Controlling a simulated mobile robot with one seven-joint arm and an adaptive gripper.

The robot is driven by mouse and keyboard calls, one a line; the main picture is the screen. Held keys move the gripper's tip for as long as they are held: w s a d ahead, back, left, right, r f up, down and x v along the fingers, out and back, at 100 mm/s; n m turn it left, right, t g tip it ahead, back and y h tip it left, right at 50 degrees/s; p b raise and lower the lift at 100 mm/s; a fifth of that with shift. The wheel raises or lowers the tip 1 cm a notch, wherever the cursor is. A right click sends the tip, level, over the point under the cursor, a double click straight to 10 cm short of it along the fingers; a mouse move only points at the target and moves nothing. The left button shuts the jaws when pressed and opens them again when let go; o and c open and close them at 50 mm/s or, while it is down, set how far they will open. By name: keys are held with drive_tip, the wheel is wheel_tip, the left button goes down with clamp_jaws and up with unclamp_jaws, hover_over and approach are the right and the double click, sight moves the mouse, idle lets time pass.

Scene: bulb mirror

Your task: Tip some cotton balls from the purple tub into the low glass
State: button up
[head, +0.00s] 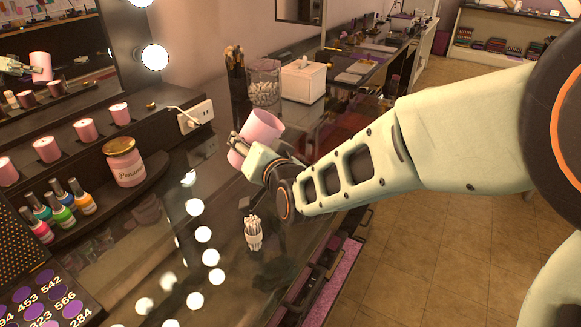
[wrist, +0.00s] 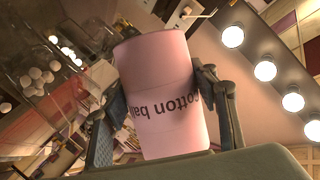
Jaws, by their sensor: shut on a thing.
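The tub (head: 263,126), pinkish in this light, is held tilted above the dark counter, its upper end leaning right in the head view. In the wrist view the tub (wrist: 165,90) fills the middle, with "cotton ball" lettering upside down. My gripper (head: 246,150) is shut on its sides; both fingers flank it in the wrist view (wrist: 158,95). The inside of the tub is hidden.
A white tissue box (head: 303,81) and a dark brush holder (head: 236,80) flank the glass. A small holder of cotton swabs (head: 253,232) stands in front of my gripper. A pink jar (head: 124,162) and nail polishes (head: 62,210) are at left, beside a lit mirror.

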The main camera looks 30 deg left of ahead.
drive_tip(key=shift+s+a+n+h+b, duration=0.3)
drive_tip(key=shift+s+a+n+b, duration=0.15)
drive_tip(key=shift+n, duration=0.45)
drive_tip(key=p, duration=0.1)
drive_tip(key=r+n+t+p, duration=0.1)
drive_tip(key=p, duration=0.1)
drive_tip(key=shift+s+a+r+n+h, duration=0.2)
drive_tip(key=shift+a+n+h, duration=0.1)
drive_tip(key=shift+a+h, duration=0.1)
drive_tip(key=p, duration=0.1)
drive_tip(key=n+p, duration=0.1)
drive_tip(key=shift+s+a+r+t+h+p, duration=0.1)
drive_tip(key=shift+s+r+t+h+p, duration=0.05)
drive_tip(key=shift+r+t+h+p, duration=0.2)
